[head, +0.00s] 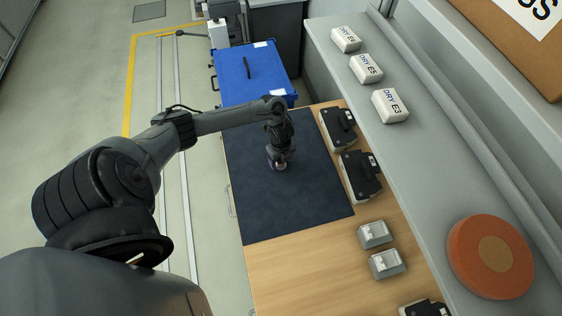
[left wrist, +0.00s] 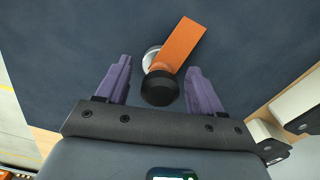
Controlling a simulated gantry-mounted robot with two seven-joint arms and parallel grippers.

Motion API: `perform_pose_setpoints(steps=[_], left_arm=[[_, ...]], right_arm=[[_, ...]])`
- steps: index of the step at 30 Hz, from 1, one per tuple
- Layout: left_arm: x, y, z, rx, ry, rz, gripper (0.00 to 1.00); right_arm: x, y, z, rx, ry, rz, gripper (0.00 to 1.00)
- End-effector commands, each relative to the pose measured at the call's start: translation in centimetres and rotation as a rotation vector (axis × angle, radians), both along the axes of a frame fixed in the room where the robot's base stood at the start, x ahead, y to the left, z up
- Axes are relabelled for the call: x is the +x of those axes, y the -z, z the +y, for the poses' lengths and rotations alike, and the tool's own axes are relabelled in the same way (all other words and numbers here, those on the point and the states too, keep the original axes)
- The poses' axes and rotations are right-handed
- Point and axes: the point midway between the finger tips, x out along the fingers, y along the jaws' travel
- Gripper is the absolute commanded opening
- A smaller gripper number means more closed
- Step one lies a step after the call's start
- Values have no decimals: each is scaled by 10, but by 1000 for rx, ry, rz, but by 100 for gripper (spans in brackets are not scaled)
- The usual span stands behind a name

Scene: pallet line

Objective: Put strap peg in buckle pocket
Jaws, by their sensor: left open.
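My left gripper (head: 279,164) is low over the dark blue mat (head: 290,205) in the head view. In the left wrist view its two purple fingers (left wrist: 159,66) are apart. Between them is a black round knob (left wrist: 159,90), likely the strap peg, with a finger on each side and gaps to both. An orange strap (left wrist: 180,43) runs from the knob away from the gripper. A silver round piece (left wrist: 150,57) shows partly behind the knob and strap. I cannot identify the buckle pocket in either view. My right gripper is not in view.
Black-topped devices (head: 360,176) and small grey switch boxes (head: 374,234) line the bench's right side. White DRY packs (head: 390,105) and an orange roll (head: 491,257) sit on the grey shelf (head: 440,150). A blue case (head: 262,88) stands beyond the bench. The mat's near part is clear.

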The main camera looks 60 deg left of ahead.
Motion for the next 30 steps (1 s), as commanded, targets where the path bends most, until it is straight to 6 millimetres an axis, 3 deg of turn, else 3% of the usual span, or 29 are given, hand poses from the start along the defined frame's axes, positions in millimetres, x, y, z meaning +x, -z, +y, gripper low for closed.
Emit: perform_pose_setpoints(steps=[2, 13, 23, 30], left_arm=[[0, 0, 0, 0, 0, 0, 58], [0, 0, 0, 0, 0, 0, 1], [1, -2, 0, 0, 0, -1, 0], [1, -14, 0, -1, 1, -3, 0]], right_arm=[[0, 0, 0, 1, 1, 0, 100], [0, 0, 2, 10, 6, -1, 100], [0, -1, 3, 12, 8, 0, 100], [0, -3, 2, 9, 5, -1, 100]])
